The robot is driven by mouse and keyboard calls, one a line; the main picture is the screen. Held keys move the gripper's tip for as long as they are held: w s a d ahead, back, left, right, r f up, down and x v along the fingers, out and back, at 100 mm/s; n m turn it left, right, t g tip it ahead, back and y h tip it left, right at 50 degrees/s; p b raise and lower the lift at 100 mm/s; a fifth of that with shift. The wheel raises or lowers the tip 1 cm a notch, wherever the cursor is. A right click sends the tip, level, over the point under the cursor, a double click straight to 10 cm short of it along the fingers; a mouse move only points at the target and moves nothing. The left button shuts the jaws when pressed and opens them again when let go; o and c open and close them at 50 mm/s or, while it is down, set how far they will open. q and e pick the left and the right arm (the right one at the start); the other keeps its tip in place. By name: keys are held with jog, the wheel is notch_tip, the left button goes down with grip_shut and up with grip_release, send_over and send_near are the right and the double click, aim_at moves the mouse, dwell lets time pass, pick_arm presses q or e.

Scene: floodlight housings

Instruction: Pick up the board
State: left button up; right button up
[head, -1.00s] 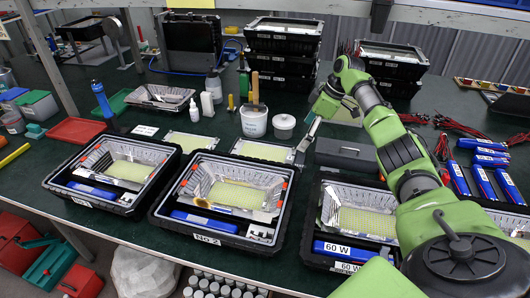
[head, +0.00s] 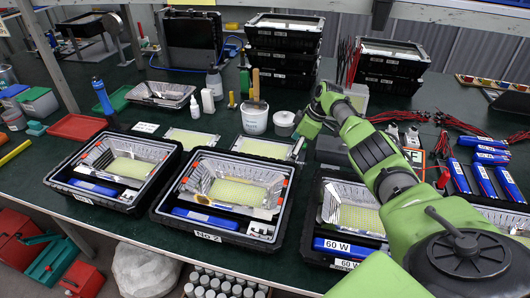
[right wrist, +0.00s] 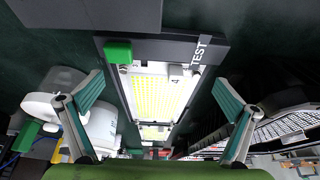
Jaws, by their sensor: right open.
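In the head view, my right gripper (head: 299,146) is low over the table, beside a yellow-faced board (head: 262,148). The arm hides part of the area behind it. In the right wrist view, the two fingers of the right gripper (right wrist: 158,88) are wide apart and empty. A pale board with a yellow grid (right wrist: 154,94) shows between them, apart from both fingers, next to a dark grey fixture marked TEST (right wrist: 165,50). Another yellow board (head: 190,139) lies on the table to the left. My left gripper is not in view.
A white bucket (head: 254,121) and a small white tub (head: 284,123) stand close to the right gripper. Black housing crates (head: 215,240) line the front edge. Stacked crates (head: 283,62) stand at the back. Blue packs (head: 484,185) lie at the right.

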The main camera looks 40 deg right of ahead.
jog(key=c, duration=1.6)
jog(key=shift+r, duration=0.2)
